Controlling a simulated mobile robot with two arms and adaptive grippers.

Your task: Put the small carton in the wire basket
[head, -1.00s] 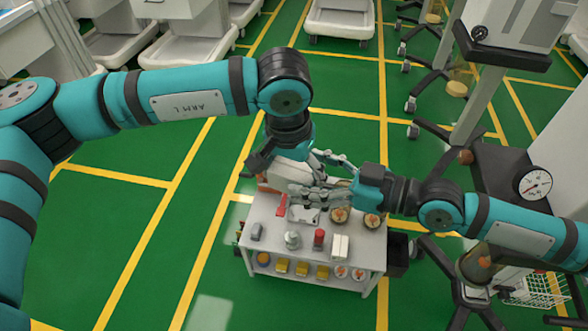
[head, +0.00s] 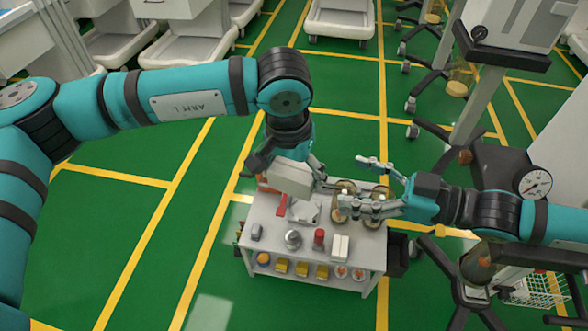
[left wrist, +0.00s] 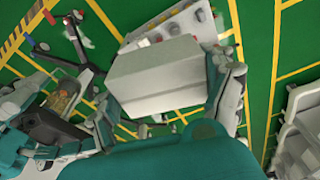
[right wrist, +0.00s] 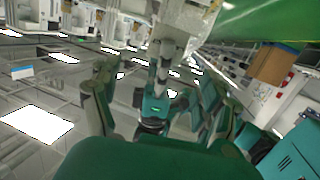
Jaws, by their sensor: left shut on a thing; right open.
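The small carton (head: 290,178), a plain pale grey box, is held by my left gripper (head: 312,176) above the white table. It fills the middle of the left wrist view (left wrist: 155,78), with a finger of my left gripper along its right side. My right gripper (head: 368,185) is open and empty, to the right of the carton and apart from it. Its spread fingers also show in the right wrist view (right wrist: 158,100).
The white table (head: 265,236) below my grippers bears a red canister (head: 319,238), a white box (head: 341,246) and several other items, with more on a lower shelf. A dark stand with a gauge (head: 535,184) is at the right. Green floor lies open at the left.

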